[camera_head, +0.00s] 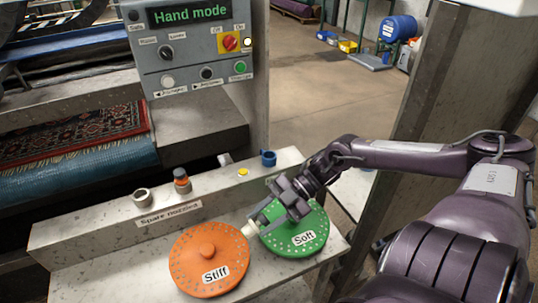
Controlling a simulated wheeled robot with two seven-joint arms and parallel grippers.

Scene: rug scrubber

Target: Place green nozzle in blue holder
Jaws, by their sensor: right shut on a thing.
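My right gripper (268,214) reaches in from the right, over the green disc. It is shut on a small piece whose pale end (252,228) shows at the fingertips, by the disc's left edge. This seems to be the green nozzle, but I cannot make out its green part against the disc. The blue holder (268,158), a small cup, stands on the raised ledge behind the gripper, apart from it. My left gripper is not in view.
The ledge (100,232) also bears a pale holder (141,196), an orange-banded nozzle (181,182) and a flat yellow piece (243,171). In front lie the orange "Stiff" disc (190,265) and green "Soft" disc (318,218). A control box (190,50) stands above the ledge.

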